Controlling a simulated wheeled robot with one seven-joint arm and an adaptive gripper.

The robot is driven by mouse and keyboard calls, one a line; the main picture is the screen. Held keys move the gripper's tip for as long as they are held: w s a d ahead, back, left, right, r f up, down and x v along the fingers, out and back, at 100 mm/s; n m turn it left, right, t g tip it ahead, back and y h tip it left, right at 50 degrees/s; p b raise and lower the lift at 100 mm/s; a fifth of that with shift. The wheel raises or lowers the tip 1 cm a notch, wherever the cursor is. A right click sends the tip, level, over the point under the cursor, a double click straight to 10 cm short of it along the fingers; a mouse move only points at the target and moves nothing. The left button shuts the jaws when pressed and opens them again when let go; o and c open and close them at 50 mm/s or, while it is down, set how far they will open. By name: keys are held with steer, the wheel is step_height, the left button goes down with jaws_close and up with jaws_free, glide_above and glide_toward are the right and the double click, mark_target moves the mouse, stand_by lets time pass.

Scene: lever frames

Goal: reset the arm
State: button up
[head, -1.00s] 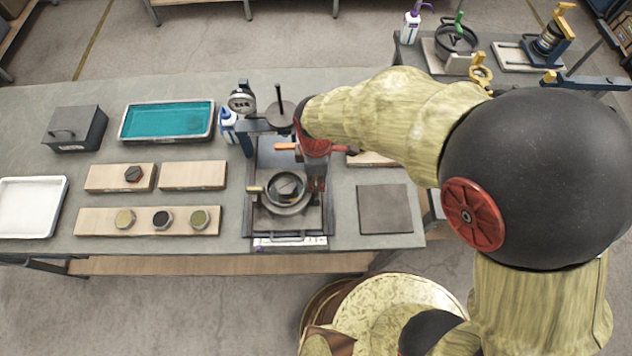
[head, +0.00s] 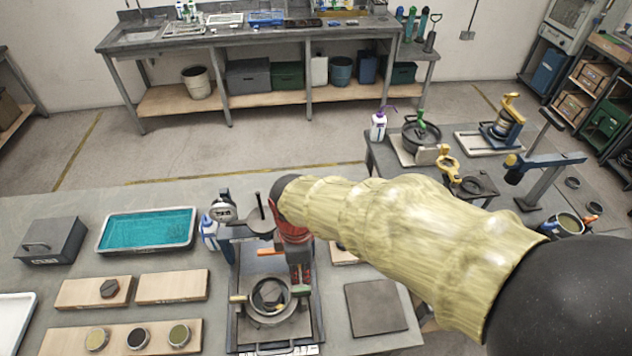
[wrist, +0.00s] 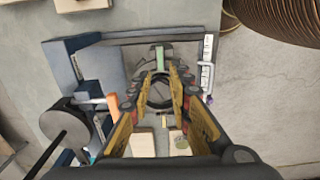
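My gripper (head: 301,274) points down over the right side of a dark bench fixture (head: 234,325) in the head view. In the wrist view my gripper (wrist: 161,78) has its two fingers apart, with no object clearly held between them. A round dark ring-shaped cup (head: 268,298) sits in the fixture, just left of my fingers in the head view. An orange-tipped handle (head: 271,252) lies close beside my gripper, and it also shows in the wrist view (wrist: 113,105). Whether my fingers touch the fixture is hidden.
A dial gauge (head: 222,207) and a blue-white bottle (head: 208,232) stand behind the fixture. A teal tray (head: 148,230), a grey box (head: 50,242) and wooden blocks (head: 172,286) lie to the left. A flat grey plate (head: 376,307) lies right. A second bench with tools is at back right.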

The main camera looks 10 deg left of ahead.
steer(key=s+d+r+m+t+b, duration=0.2)
steer(key=d+r+m, duration=0.2)
steer(key=d+m, duration=0.3)
steer(key=s+d+r+m+t+b, duration=0.1)
steer(key=d+r+m, duration=0.3)
steer(key=d, duration=0.9)
steer(key=s+d+r+m+t+b, duration=0.2)
steer(key=d+r+m+b, duration=0.1)
steer(key=d+m, duration=0.7)
steer(key=shift+s+r+t+b, duration=0.3)
steer(key=shift+s+r+b, duration=0.05)
steer(key=shift+r+b, duration=0.1)
steer(key=shift+a, duration=0.1)
